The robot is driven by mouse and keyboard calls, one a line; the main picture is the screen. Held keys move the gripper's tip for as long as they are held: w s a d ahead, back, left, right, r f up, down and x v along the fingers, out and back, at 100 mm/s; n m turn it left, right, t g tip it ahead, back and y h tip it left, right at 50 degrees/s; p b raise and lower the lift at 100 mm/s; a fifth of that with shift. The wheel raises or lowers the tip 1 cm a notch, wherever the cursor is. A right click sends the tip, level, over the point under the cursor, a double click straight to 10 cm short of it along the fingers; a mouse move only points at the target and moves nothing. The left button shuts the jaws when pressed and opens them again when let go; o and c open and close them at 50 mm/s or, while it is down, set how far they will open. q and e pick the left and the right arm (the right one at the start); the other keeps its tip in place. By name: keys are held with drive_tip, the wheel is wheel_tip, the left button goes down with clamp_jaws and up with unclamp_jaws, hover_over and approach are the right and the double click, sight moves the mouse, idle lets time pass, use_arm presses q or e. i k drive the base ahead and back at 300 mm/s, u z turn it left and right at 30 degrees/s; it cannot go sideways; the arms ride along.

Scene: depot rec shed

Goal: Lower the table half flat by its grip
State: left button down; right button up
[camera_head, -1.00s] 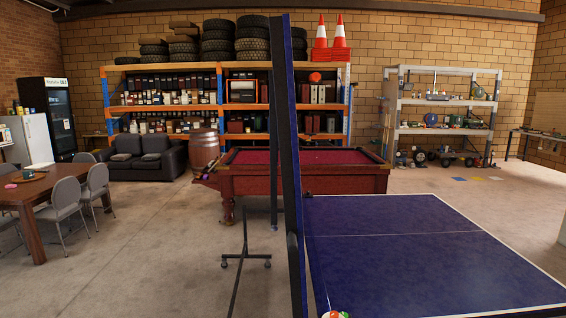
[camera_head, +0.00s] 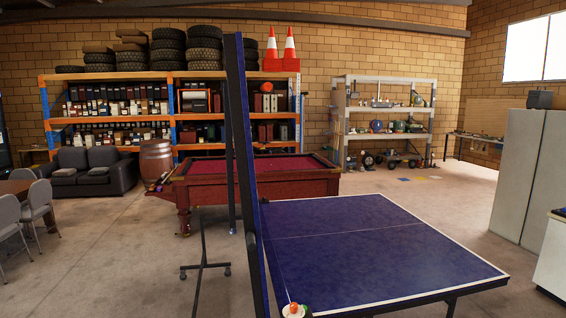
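The table tennis table shows in the head view. One table half (camera_head: 243,180) stands upright, seen nearly edge-on, with its wheeled leg frame (camera_head: 204,267) at its left. The other half (camera_head: 365,245) lies flat at the right, blue with white lines. The grip on the upright half cannot be made out. A small white cup-like item with an orange ball (camera_head: 294,309) shows at the near edge, partly cut off. Neither of my grippers is in view.
A red-topped pool table (camera_head: 250,185) stands behind the table. A black sofa (camera_head: 95,170) and grey chairs (camera_head: 35,210) are at the left. Grey cabinets (camera_head: 525,180) stand at the right.

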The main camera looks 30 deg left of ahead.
sight(232, 42)
drive_tip(key=z, duration=0.4)
drive_tip(key=i, duration=1.85)
drive_tip(key=u, duration=1.15)
drive_tip(key=i, duration=0.75)
drive_tip(key=u, duration=0.95)
